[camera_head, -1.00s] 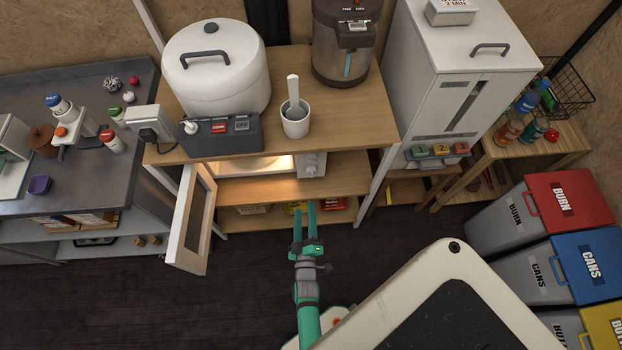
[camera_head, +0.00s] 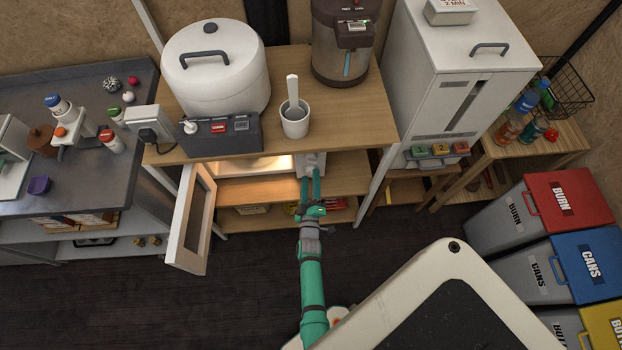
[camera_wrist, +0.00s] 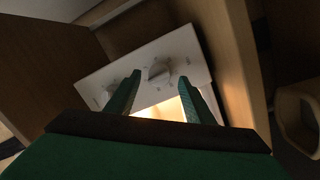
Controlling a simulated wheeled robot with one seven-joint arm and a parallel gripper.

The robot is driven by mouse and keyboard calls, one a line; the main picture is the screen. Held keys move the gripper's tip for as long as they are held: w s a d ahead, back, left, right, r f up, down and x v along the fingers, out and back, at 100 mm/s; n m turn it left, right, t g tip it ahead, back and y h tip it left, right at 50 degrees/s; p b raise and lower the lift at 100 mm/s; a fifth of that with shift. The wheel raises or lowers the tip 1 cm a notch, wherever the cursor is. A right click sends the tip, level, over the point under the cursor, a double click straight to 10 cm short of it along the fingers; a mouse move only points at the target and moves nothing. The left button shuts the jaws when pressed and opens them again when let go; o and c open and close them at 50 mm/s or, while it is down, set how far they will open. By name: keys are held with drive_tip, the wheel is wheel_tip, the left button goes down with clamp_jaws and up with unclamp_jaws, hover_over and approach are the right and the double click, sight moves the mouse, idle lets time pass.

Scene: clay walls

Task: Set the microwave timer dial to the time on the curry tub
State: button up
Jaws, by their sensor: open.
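The microwave (camera_head: 250,166) sits on the shelf under the wooden top, its inside lit and its door (camera_head: 176,225) swung open to the left. Its white control panel (camera_wrist: 199,62) fills the middle of the wrist view. A round white timer dial (camera_wrist: 159,72) with small marks around it shows there; a second knob (camera_wrist: 108,94) is partly behind the left finger. My gripper (camera_head: 310,177) is open and empty at the panel. In the wrist view my gripper (camera_wrist: 160,78) has its fingertips either side of the timer dial; I cannot tell if they touch it. I cannot pick out the curry tub.
A wooden shelf edge (camera_head: 345,187) lies below and right of the panel, and a wooden upright (camera_wrist: 236,60) is close right of my fingers. A rice cooker (camera_head: 215,70), white cup (camera_head: 295,125) and hot-water pot (camera_head: 342,45) stand above. Bins (camera_head: 510,225) stand at the right.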

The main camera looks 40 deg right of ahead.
drive_tip(key=shift+w+d, duration=0.15)
drive_tip(key=shift+d, duration=0.15)
drive_tip(key=c, duration=1)
drive_tip(key=shift+c, duration=0.2)
drive_tip(key=shift+m, duration=0.3)
